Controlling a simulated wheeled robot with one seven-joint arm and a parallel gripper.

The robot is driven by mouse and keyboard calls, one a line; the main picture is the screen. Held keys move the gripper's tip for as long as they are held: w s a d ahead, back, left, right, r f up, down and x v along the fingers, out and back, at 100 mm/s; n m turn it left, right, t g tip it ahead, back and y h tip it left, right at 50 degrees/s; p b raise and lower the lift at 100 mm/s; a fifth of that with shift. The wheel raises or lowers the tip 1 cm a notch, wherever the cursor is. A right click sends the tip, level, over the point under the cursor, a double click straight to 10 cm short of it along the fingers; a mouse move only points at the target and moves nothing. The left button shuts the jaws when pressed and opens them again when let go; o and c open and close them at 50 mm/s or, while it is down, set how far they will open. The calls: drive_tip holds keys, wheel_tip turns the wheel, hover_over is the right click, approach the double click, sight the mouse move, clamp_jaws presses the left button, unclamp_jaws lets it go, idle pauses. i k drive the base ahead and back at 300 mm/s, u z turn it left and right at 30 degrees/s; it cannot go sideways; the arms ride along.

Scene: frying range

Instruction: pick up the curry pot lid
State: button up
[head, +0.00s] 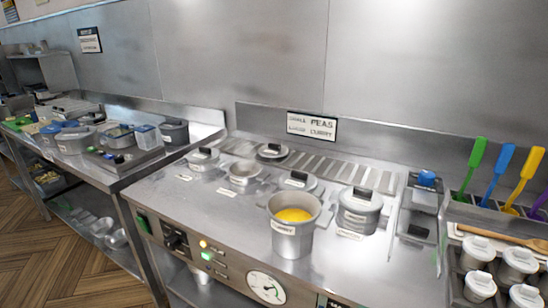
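An open pot (292,240) with yellow contents, which look like curry, stands near the front middle of the range. Its front label is too small to read surely. A grey lid with a pale handle (298,181) shows just behind this pot; its lower edge is partly hidden by the pot's rim. A second similar lid (272,151) lies farther back on the slatted strip. I cannot tell for certain which of the two is the curry pot lid. My gripper is not in view.
A lidded pot (359,211) stands close right of the open pot. Coloured utensils (508,175) and several small lidded pots are at right. The front-left range top (190,205) is clear.

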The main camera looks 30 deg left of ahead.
sight(272, 150)
drive_tip(key=z, duration=1.15)
drive_tip(key=k, duration=2.4)
drive_tip(key=u, duration=1.65)
drive_tip(key=i, duration=1)
drive_tip(key=z, duration=0.1)
